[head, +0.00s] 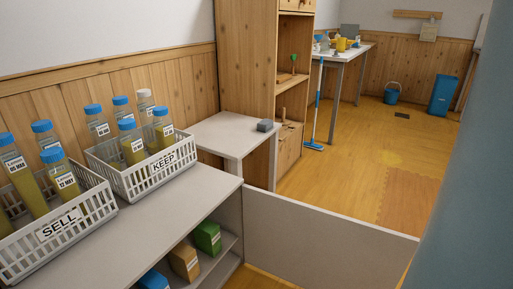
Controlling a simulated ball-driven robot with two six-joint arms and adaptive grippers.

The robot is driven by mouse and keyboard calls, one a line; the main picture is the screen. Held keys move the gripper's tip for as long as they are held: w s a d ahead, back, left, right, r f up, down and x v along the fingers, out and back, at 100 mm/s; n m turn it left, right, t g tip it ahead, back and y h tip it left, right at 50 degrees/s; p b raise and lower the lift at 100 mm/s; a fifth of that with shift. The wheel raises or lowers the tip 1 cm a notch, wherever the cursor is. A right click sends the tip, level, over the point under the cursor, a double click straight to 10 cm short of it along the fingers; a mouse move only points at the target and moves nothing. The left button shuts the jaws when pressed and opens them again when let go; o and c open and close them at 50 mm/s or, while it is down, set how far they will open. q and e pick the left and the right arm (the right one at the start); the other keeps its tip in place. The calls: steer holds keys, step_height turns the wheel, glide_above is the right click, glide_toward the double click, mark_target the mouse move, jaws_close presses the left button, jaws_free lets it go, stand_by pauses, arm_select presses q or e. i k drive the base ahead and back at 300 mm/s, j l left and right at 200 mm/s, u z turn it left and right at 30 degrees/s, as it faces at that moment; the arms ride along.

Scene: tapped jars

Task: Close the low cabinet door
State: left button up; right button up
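The low cabinet (150,222) is grey and stands at the lower left. Its door (325,230) is a flat grey panel, standing wide open and reaching right from the cabinet's far front corner. The open front shows a shelf with a green box (207,236), a tan box (184,261) and a blue box (153,281). The door's lower right part is cut off by a blue-grey shape near the camera. Neither of my grippers is in view.
A SELL basket (92,207) and a KEEP basket (128,176) with blue-capped jars stand on the cabinet. A small white table (225,128) and a wooden shelf unit (253,75) stand beyond. The wooden floor (345,180) behind the door is clear.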

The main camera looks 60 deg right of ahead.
mark_target(306, 245)
steer(key=k+l+u, duration=0.1)
steer(key=k+l, duration=0.15)
steer(key=l, duration=0.3)
steer(key=k+l, duration=0.25)
steer(key=l, duration=0.25)
steer(key=k+l+u, duration=0.15)
steer(key=l, duration=0.4)
steer(key=k+l, duration=0.4)
steer(key=k+l+u, duration=0.15)
steer(key=k+l, duration=0.15)
steer(key=l, duration=0.25)
